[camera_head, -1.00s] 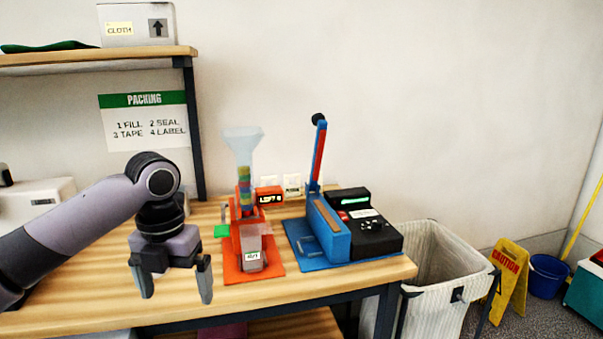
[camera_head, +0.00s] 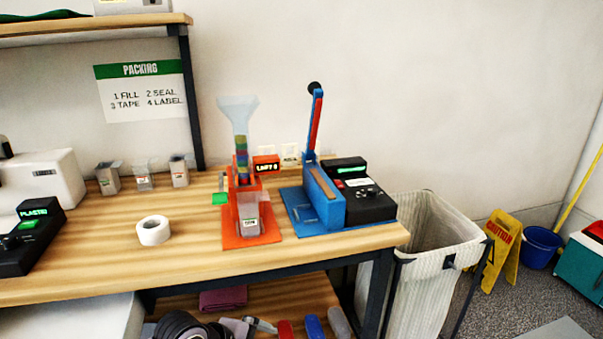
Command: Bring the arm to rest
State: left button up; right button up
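Neither gripper shows clearly now. A dark round joint and lilac link of my arm (camera_head: 185,326) show at the bottom edge, below the tabletop level in the picture; its fingers cannot be made out. The wooden table (camera_head: 190,267) is clear of my arm. On it stand an orange dispenser (camera_head: 249,215) with a clear funnel and coloured pieces in its tube, and a blue sealer (camera_head: 324,208) with a raised red and blue lever. A white tape roll (camera_head: 153,230) lies left of the dispenser.
Several small grey containers (camera_head: 143,176) stand at the table's back. A black device (camera_head: 30,238) with a green display is at the left. A lined bin (camera_head: 425,270) stands right of the table, with a yellow caution sign (camera_head: 500,250) beyond. Coloured items lie on the lower shelf (camera_head: 290,292).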

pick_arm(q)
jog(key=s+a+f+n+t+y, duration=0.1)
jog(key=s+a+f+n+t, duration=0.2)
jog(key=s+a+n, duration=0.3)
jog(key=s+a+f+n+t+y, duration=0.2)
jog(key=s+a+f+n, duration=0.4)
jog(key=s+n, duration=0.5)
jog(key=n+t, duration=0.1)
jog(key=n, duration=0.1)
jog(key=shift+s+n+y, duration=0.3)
